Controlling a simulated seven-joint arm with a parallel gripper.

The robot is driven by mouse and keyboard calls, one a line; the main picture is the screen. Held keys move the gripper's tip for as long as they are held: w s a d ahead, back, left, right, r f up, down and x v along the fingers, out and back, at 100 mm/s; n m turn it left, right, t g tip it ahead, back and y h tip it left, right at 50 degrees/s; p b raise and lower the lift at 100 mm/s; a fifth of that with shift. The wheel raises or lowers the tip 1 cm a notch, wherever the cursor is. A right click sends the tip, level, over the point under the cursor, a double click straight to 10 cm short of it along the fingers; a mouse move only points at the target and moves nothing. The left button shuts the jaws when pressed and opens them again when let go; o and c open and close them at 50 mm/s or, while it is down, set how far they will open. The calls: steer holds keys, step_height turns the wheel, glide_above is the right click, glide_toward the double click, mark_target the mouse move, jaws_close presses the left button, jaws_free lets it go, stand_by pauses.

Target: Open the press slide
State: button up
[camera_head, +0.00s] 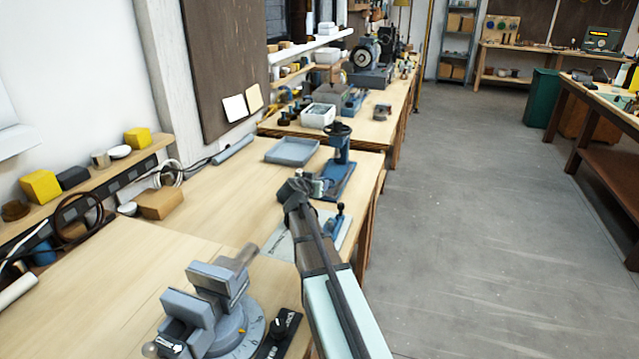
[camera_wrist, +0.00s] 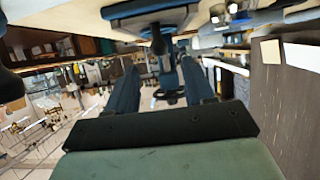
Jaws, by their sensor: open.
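The press (camera_head: 342,165) is a blue stand with a dark round handwheel (camera_head: 338,129) on top. It stands upright on a blue base near the bench's right edge. My gripper (camera_head: 312,184) is in front of the press and overlaps its lower part in the head view, so I cannot tell whether they touch. In the wrist view the picture is upside down, and my gripper's two blue fingers (camera_wrist: 158,74) are apart with nothing clearly held. The press (camera_wrist: 171,78) shows beyond and between them. The slide itself is small and partly hidden by my gripper.
A small blue fixture with a dark knob (camera_head: 338,217) stands on a light plate beside my arm; it also shows in the wrist view (camera_wrist: 156,38). A grey vise (camera_head: 213,302) stands at the front. A blue-grey tray (camera_head: 292,151) lies behind.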

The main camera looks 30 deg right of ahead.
steer(key=v, duration=0.8)
steer(key=shift+s+a, duration=0.2)
steer(key=shift+d+r, duration=0.1)
